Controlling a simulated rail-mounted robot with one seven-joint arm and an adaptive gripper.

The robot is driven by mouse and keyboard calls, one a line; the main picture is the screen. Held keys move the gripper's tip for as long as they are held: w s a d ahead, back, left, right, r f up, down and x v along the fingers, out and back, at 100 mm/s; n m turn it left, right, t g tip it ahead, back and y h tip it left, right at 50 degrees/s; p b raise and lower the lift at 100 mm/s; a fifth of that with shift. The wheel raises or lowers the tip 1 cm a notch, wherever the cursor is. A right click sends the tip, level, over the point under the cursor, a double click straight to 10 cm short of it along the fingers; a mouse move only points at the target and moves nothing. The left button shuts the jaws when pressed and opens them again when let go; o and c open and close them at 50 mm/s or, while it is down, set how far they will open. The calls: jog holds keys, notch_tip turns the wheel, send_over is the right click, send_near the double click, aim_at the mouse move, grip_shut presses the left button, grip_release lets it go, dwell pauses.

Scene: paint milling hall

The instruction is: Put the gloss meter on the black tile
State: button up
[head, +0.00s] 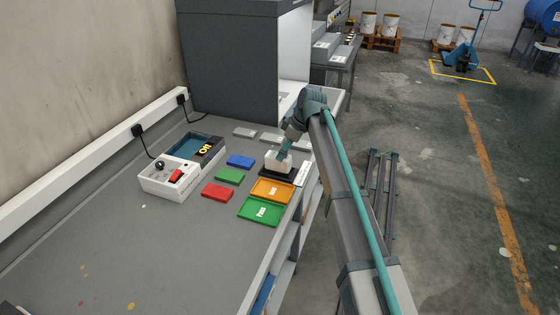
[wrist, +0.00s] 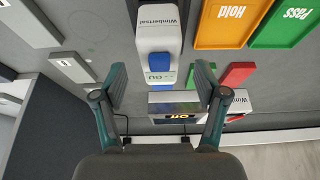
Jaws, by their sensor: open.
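The gloss meter (head: 279,160) is a small white block. In the wrist view the gloss meter (wrist: 159,35) is white with a blue display end.
An orange Hold tray (head: 259,197) and a green Pass tray (head: 249,214) lie in front of the tile. Blue (head: 240,161), green (head: 229,176) and red (head: 218,192) blocks lie to the left, beside a white control box (head: 165,181). A grey cabinet (head: 232,62) stands behind. The near bench is mostly clear.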

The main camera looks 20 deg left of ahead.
jog(key=shift+b+v, duration=0.35)
jog(key=shift+v, duration=2.45)
jog(key=s+d+f+m+h, duration=0.1)
jog(key=s+d+f+m, duration=0.3)
jog(key=d+f, duration=0.55)
jog(key=s+d+f+m+h, duration=0.1)
jog(key=s+d+f+m, duration=0.25)
jog(key=d+f, duration=0.6)
jog(key=s+d+f+m+h, duration=0.1)
jog(key=s+d+f+m, duration=0.3)
jog(key=d+f, duration=0.55)
jog(key=s+d+f+m+h, duration=0.1)
jog(key=s+d+f+m, duration=0.65)
jog(key=s+d, duration=0.7)
jog(key=s+f+g, duration=0.2)
jog(key=s+f, duration=0.4)
jog(key=s, duration=0.3)
jog(key=s+f+g, duration=0.2)
jog(key=s+f, duration=0.5)
jog(key=s, duration=0.3)
jog(key=s+f+n+g, duration=0.1)
jog(key=s+f+g, duration=0.1)
jog(key=s+f, duration=0.4)
jog(key=s, duration=0.4)
jog(key=shift+a+f+g, duration=0.25)
jog(key=shift+f+g, duration=0.1)
jog(key=shift+g, duration=0.05)
